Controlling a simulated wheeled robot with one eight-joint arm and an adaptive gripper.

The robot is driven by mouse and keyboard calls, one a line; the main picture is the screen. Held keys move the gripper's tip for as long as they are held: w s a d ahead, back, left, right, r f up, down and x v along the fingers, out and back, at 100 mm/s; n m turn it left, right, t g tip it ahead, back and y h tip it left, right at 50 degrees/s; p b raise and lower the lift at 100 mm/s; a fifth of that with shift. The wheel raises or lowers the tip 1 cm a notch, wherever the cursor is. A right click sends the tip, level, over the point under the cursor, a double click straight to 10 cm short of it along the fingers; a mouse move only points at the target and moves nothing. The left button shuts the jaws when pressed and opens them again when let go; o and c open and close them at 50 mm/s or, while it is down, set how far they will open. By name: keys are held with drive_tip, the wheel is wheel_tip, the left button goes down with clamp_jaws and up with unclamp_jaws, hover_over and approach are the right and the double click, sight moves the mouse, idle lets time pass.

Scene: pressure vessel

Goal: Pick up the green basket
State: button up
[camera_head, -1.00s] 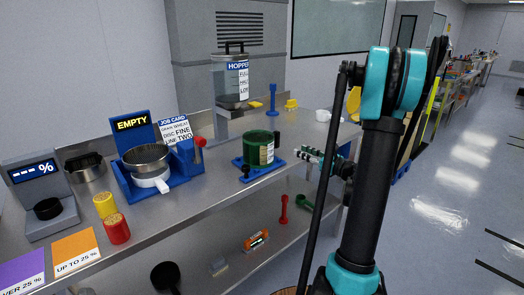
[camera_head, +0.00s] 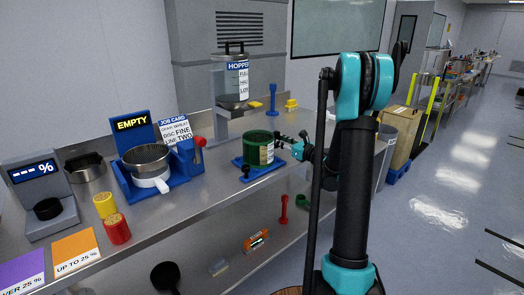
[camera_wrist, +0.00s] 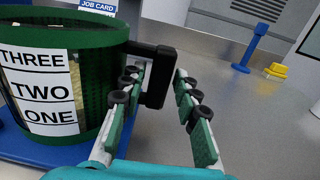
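The green basket (camera_head: 257,147) is a round green tub with a white label reading THREE, TWO, ONE. It stands upright on a blue base (camera_head: 262,169) on the steel bench. In the wrist view the basket (camera_wrist: 88,75) fills the left side, and its black handle (camera_wrist: 160,75) points toward the right. My gripper (camera_head: 283,140) is at the basket's right side. In the wrist view my gripper's (camera_wrist: 160,82) two green-padded fingers are open, one on either side of the handle, with a gap on the right. The basket's far side is hidden.
A hopper (camera_head: 231,81) stands behind the basket. A blue stand with a metal pan (camera_head: 147,158) and a job card (camera_head: 177,135) is to the left. A blue post (camera_head: 272,98) and a yellow block (camera_head: 291,104) are at the back. The bench right of the basket is clear.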

drive_tip(key=shift+x, duration=1)
clamp_jaws()
